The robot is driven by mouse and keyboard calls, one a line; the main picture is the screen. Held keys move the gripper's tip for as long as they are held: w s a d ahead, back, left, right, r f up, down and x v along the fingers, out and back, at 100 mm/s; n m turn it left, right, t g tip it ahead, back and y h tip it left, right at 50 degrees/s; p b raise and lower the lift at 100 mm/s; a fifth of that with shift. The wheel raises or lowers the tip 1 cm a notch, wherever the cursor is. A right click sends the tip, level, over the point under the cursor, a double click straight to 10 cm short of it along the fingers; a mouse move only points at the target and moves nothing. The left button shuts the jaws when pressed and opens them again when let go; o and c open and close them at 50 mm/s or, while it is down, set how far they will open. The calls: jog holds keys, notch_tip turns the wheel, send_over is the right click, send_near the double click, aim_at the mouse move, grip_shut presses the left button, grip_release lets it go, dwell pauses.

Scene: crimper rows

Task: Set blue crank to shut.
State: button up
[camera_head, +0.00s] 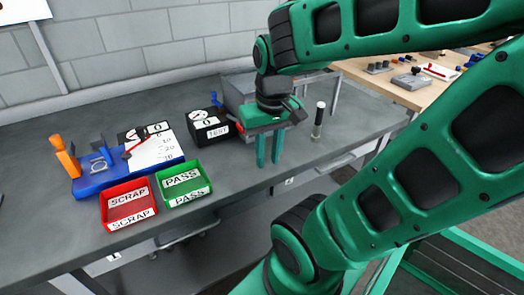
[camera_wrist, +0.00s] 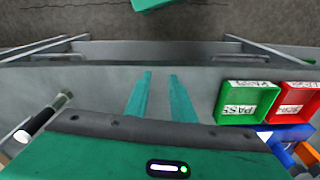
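My gripper (camera_head: 268,164) points down above the grey bench with its two green fingers apart and nothing between them. It also shows in the wrist view (camera_wrist: 160,76). To its left in the head view is a blue fixture (camera_head: 90,186) with an orange upright handle (camera_head: 65,156), a small blue upright part (camera_head: 108,143) and a red-tipped lever (camera_head: 134,144) by a white scale.
A red SCRAP bin (camera_head: 128,203) and green PASS bin (camera_head: 184,186) stand at the bench's front edge. A grey box (camera_head: 236,92) is behind my gripper. Another wooden bench (camera_head: 410,96) holds small parts.

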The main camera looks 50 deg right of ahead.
jog(key=w+a+r+n+t, duration=0.1)
jog(key=w+a+n+t, duration=0.15)
jog(key=w+a, duration=0.45)
jog(key=m+h, duration=0.3)
jog(key=m, duration=0.5)
send_near(213, 93)
jog(key=shift+g, duration=0.45)
jog(key=x, duration=0.6)
jog(key=w+x, duration=0.1)
jog(key=x, duration=0.2)
jog(key=shift+d+r, duration=0.15)
